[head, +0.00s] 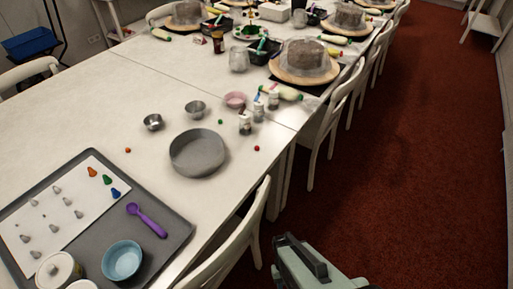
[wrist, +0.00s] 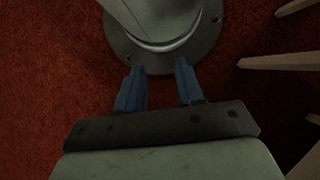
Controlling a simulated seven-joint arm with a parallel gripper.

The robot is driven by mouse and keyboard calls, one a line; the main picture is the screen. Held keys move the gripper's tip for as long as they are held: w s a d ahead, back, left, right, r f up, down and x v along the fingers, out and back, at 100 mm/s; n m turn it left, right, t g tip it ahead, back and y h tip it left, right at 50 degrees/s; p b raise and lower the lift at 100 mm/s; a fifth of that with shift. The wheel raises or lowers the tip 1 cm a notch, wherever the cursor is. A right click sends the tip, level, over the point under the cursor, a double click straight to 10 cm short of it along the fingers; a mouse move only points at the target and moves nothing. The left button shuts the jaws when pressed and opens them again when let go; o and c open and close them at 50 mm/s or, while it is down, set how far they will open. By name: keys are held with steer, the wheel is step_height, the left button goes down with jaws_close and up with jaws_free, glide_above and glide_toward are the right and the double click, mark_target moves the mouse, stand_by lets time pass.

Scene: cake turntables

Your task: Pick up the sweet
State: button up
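Several small sweet-like balls lie on the white table in the head view. One red ball (head: 256,148) is right of the round grey cake pan, near the table's edge. An orange-red ball (head: 127,150) is left of the pan, and a green ball (head: 220,122) is behind it. I cannot tell which one is the sweet meant. My gripper (wrist: 159,66) points down over the red floor, beside the table and away from the balls. Its two blue fingers are apart with nothing between them. The wrist view shows no sweet.
The grey cake pan (head: 197,153), metal bowls (head: 195,108) and jars (head: 245,124) stand around the balls. A grey tray (head: 172,213) holds piping tips, a purple scoop (head: 146,219) and a blue bowl (head: 122,260). White chairs (head: 240,232) line the table's right edge. Red carpet (head: 405,160) is clear.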

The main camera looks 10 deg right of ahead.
steer(key=shift+o, duration=0.2)
steer(key=shift+o, duration=1.1)
